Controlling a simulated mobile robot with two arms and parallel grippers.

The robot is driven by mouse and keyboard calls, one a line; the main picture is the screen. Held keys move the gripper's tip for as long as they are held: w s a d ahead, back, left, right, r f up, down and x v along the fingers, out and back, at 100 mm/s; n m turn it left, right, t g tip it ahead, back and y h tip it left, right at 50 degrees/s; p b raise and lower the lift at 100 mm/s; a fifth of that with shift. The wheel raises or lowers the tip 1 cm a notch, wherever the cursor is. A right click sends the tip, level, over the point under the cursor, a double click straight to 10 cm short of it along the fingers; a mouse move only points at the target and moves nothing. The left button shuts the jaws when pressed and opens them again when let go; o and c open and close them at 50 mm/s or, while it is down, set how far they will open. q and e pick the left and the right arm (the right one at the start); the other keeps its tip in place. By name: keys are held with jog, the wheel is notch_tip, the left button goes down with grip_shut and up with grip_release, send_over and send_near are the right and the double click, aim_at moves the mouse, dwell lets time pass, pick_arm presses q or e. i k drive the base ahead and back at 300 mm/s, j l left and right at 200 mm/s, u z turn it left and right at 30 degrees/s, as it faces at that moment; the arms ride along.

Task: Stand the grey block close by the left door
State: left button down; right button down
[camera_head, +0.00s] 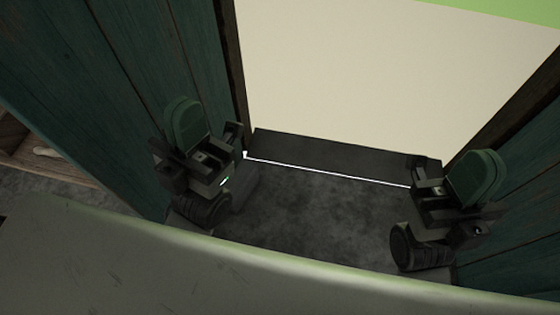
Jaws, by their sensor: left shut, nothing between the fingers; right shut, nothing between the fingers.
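The left door (85,75) is dark green planks and stands open along the left side of a doorway. My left gripper (215,178) is shut and empty, right over or beside this shape; contact cannot be told. My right gripper (438,200) is shut and empty, in front of the right door (520,220). The fingertips of both are hard to make out.
A dark threshold (335,155) crosses the doorway, with a thin bright line along its near edge. Dark floor (320,210) between my grippers is clear. Beyond lies a bright pale surface (390,80). A wooden shelf (22,140) shows at the far left.

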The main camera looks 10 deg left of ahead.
aim_at(246, 177)
jog(key=i+l+u, duration=0.1)
jog(key=i+l, duration=0.5)
jog(key=i+l+u, duration=0.15)
jog(key=l+u, duration=0.25)
jog(key=i+l+u, duration=0.1)
jog(key=l+u, duration=0.15)
jog(key=u, duration=0.2)
jog(key=l+u, duration=0.4)
jog(key=i, duration=0.05)
